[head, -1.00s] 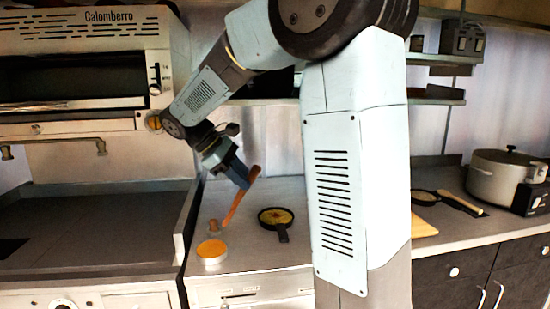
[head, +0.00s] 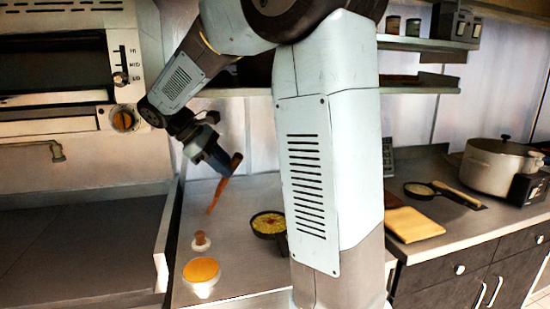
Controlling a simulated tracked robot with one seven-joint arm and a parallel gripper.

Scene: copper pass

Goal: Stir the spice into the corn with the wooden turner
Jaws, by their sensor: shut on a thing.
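My gripper (head: 226,169) is shut on the wooden turner (head: 219,194), a reddish-brown stick-like tool that slants down and to the left. Its lower end is left of the pan and appears to be above the counter. A dark pan (head: 281,237) stands on the counter to the right of the turner, partly hidden behind my arm. Yellow corn (head: 262,226) lies in the pan, with a small reddish patch that may be the spice (head: 272,219) on top. The turner is apart from the corn.
A pale bowl with an orange top (head: 201,272) and a small wooden-topped item (head: 200,242) stand left of the pan. A cutting board (head: 413,225), a second dark pan (head: 420,190) and a large pot (head: 497,166) are at right. A raised edge (head: 166,240) bounds the counter at left.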

